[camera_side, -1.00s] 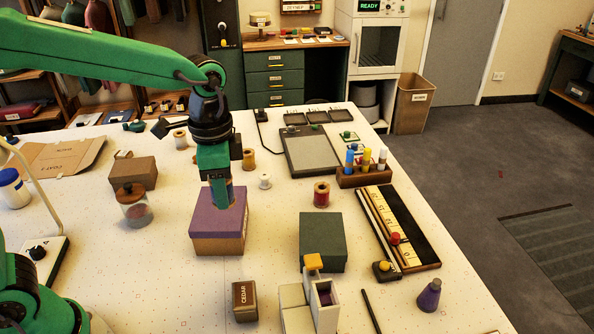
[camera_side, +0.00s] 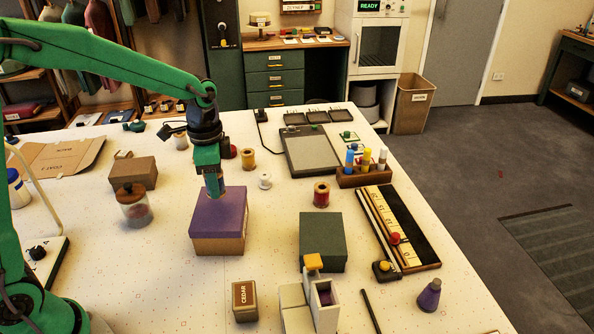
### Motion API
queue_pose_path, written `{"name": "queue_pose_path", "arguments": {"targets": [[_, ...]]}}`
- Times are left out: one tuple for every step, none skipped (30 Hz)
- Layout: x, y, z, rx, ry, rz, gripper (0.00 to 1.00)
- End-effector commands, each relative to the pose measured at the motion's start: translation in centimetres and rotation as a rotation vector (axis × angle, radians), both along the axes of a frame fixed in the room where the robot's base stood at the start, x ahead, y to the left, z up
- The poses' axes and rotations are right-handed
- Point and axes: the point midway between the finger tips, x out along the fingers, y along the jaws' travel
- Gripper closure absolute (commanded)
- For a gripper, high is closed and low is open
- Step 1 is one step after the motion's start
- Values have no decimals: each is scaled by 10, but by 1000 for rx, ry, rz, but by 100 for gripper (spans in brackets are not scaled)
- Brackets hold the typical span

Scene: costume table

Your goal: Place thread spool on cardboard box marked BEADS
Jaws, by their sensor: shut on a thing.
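My gripper (camera_side: 214,190) points down just above the purple lid of a cardboard box (camera_side: 217,243). It is shut on a small thread spool, mostly hidden by the fingers; its colour is hard to tell. I cannot tell if the spool touches the lid. Another cardboard box (camera_side: 134,172) stands at the left, and a box with a dark green lid (camera_side: 323,240) stands at the right. I cannot read BEADS on any of them.
Standing spools include a red one (camera_side: 321,194), a yellow one (camera_side: 248,159) and a white one (camera_side: 265,180). A glass jar (camera_side: 134,207) is left of the purple-lidded box. A small CEDAR box (camera_side: 244,301) stands in front. Clear table lies between them.

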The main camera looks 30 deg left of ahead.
Motion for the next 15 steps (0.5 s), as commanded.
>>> {"name": "queue_pose_path", "arguments": {"targets": [[1,2,-1,0,0,1,85],[2,3,-2,0,0,0,85],[2,3,-2,0,0,0,85],[2,3,-2,0,0,0,85],[2,3,-2,0,0,0,85],[2,3,-2,0,0,0,85],[2,3,-3,0,0,0,85],[2,3,-3,0,0,0,85],[2,3,-5,0,0,0,85],[2,3,-7,0,0,0,85],[2,3,-10,0,0,0,85],[2,3,-13,0,1,0,85],[2,3,-17,0,1,0,85],[2,3,-21,0,1,0,85],[1,3,-26,0,3,0,85]]}}
